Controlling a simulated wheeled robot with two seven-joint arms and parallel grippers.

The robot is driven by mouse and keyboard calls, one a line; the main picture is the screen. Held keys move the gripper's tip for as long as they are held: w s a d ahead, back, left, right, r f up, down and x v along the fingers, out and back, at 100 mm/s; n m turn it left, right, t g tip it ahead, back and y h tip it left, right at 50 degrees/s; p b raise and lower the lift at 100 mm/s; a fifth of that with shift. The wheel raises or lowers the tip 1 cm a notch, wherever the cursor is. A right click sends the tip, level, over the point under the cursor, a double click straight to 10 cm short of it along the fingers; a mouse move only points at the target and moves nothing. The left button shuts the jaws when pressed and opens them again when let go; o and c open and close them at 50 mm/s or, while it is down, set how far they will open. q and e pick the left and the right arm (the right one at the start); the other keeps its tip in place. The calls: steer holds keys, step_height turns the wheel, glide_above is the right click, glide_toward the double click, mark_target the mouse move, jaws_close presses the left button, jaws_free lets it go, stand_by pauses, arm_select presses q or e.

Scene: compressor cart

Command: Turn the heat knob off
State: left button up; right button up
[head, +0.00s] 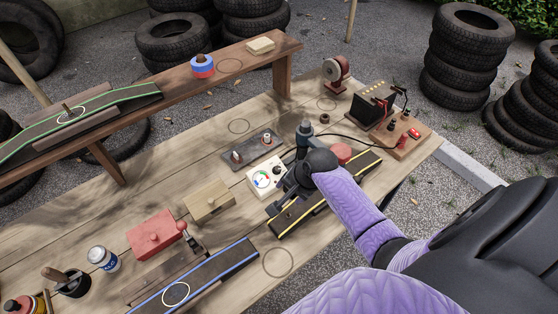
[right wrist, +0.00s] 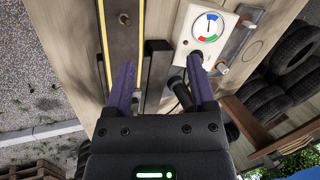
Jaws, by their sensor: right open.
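A white box with a coloured dial (head: 261,180) stands near the middle of the bench; it also shows in the right wrist view (right wrist: 187,45). A small dark knob (head: 277,171) is on its face, beside the dial. I see no label that names it the heat knob. My right gripper (head: 285,190) is just right of the box in the head view, its fingers partly hidden by my wrist. In the right wrist view my right gripper (right wrist: 160,64) is open and empty. Its right fingertip overlaps the box's lower edge; contact cannot be told. My left gripper is not in view.
A black strip with yellow edges (head: 350,179) lies under my right forearm. A dark upright tool (head: 304,130) with a cable stands behind the box. A tan block (head: 208,203) and a red block (head: 152,238) stand to the left. The front bench edge is close.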

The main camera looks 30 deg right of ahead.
mark_target(278, 169)
steer(key=w+d+r+m+t, duration=0.1)
steer(key=w+d+m+t, duration=0.1)
steer(key=w+d+m, duration=0.6)
steer(key=shift+m+y, duration=0.3)
steer(key=shift+m, duration=0.4)
steer(key=w+a+f+b, duration=0.1)
steer(key=f+b, duration=0.1)
steer(key=w+a+f+b, duration=0.1)
steer(key=f+b, duration=0.2)
steer(key=w+a+f+b, duration=0.1)
steer(key=f+b, duration=0.2)
steer(key=shift+a, duration=0.4)
steer(key=shift+w+a+f+b, duration=0.1)
steer(key=shift+w+f+b, duration=0.1)
steer(key=shift+b, duration=0.25)
steer(key=shift+r, duration=0.1)
jaws_close()
